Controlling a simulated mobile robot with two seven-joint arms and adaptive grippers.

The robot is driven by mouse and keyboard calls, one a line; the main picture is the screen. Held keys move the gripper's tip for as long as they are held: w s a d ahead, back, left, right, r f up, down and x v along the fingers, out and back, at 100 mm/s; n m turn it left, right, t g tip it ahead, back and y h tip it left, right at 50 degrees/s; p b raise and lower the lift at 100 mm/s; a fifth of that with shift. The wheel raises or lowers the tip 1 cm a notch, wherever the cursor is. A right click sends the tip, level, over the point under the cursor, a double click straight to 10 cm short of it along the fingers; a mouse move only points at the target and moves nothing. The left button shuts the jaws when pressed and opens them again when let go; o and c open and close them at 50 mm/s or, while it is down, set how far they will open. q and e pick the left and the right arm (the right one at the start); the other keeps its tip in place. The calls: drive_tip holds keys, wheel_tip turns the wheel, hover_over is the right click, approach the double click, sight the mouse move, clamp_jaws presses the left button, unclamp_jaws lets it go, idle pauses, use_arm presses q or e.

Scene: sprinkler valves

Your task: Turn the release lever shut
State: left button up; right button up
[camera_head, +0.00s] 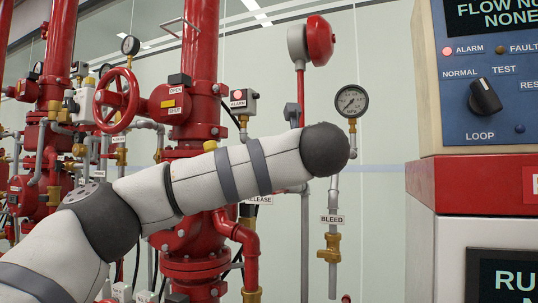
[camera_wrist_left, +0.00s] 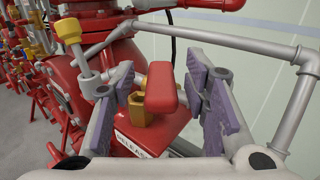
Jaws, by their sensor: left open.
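The release lever (camera_wrist_left: 161,88) has a red handle on a brass valve body (camera_wrist_left: 141,112). In the left wrist view it stands between the two purple-padded fingers of my left gripper (camera_wrist_left: 167,76). The gripper is open, with gaps visible on both sides of the handle. A white "RELEASE" label (camera_wrist_left: 131,144) sits below the lever. In the head view my left arm crosses the middle and hides the lever and my left gripper; only part of the release label (camera_head: 262,199) shows below the arm. My right gripper is in neither view.
Grey pipes (camera_wrist_left: 225,38) run close around the left gripper. A red riser (camera_head: 196,240), a red handwheel (camera_head: 117,98), a pressure gauge (camera_head: 351,101) and a brass bleed valve (camera_head: 329,248) surround the arm. A blue alarm panel (camera_head: 490,85) stands at right.

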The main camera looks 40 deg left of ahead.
use_arm(q)
drive_tip(key=x, duration=0.4)
clamp_jaws()
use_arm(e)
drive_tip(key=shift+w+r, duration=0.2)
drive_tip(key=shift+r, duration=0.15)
use_arm(q)
drive_tip(key=shift+p, duration=0.3)
